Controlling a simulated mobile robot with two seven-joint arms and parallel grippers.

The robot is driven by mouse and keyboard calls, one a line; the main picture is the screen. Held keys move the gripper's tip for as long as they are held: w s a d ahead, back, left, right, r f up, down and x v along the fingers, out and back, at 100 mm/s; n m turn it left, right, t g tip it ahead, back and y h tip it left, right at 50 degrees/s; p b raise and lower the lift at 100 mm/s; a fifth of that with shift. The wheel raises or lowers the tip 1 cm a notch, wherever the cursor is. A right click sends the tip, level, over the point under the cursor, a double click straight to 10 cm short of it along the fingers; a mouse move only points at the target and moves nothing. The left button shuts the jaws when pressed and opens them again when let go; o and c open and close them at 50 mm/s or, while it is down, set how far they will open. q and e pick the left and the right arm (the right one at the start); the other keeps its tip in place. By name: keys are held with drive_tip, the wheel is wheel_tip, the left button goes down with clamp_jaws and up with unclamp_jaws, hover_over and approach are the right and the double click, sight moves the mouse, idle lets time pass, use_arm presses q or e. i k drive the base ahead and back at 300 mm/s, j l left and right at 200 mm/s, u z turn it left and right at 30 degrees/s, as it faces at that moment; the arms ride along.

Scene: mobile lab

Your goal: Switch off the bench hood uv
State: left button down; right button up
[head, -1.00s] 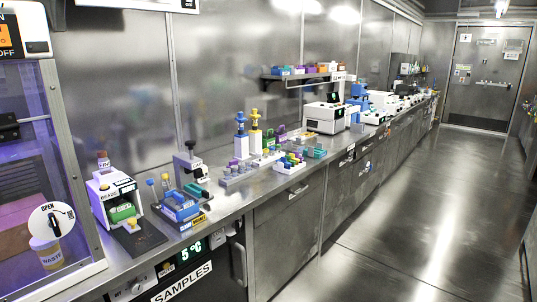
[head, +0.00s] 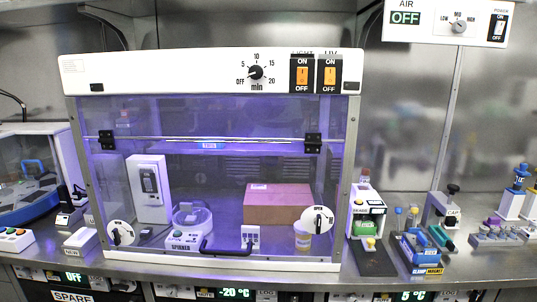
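The bench hood (head: 210,68) stands in the middle of the head view, with a white top panel and a clear front. Its inside glows violet. The UV switch (head: 329,76) is at the right end of the panel, an orange rocker between ON above and OFF below. A matching light switch (head: 302,76) sits just left of it, also orange. The label over the UV switch is partly cut by the panel's top edge. Neither gripper is in view.
A black timer knob (head: 255,73) marked in minutes is left of the switches. The hood's front window (head: 210,185) has a dark handle (head: 230,249) low down. An AIR panel (head: 445,22) hangs at upper right. Small devices stand on the bench (head: 385,277) at both sides.

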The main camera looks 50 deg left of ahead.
sight(330, 72)
drive_tip(key=u, duration=1.85)
